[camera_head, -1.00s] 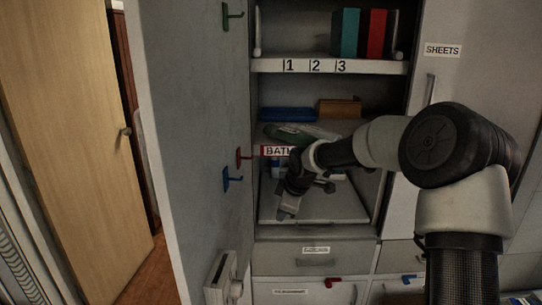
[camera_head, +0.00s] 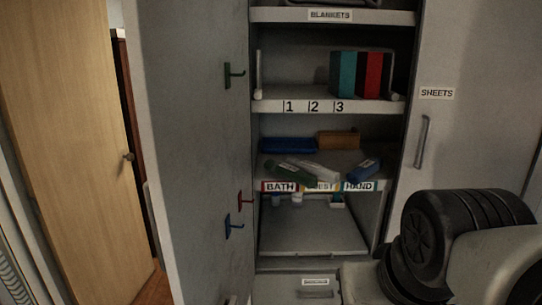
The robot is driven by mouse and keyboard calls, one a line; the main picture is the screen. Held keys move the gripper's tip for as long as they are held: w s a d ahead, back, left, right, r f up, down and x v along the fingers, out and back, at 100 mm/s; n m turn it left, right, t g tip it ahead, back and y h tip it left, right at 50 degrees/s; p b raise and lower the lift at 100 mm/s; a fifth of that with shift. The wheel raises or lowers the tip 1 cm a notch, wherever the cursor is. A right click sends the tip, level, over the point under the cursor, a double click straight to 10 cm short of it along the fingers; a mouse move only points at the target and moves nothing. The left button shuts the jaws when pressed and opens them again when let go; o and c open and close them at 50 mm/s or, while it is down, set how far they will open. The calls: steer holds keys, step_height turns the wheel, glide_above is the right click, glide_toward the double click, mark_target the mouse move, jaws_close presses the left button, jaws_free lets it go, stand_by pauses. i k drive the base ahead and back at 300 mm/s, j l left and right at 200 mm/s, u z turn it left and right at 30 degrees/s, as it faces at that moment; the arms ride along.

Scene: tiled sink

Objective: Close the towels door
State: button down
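A grey cabinet door (camera_head: 190,150) stands open on the left, swung out from the cabinet. The open cabinet has shelves labelled BLANKETS (camera_head: 330,15), 1 2 3, and BATH (camera_head: 281,186), GUEST, HAND. My arm shows at the lower right, in front of the right-hand cabinet. My gripper is out of the picture.
A closed door labelled SHEETS (camera_head: 436,93) with a vertical handle (camera_head: 422,141) is to the right. A labelled drawer (camera_head: 297,286) sits below the shelves. A wooden door (camera_head: 75,150) stands at far left. Folded items lie on the shelves.

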mark_target(189, 63)
steer(key=k+j+z, duration=0.1)
steer(key=j, duration=0.35)
steer(key=j+z, duration=0.15)
steer(key=j, duration=0.35)
steer(key=k+j+z, duration=0.1)
steer(key=j, duration=0.35)
steer(key=k+j+z, duration=0.1)
steer(key=j, duration=0.35)
steer(key=k+j+u, duration=0.4)
steer(key=i+l, duration=0.05)
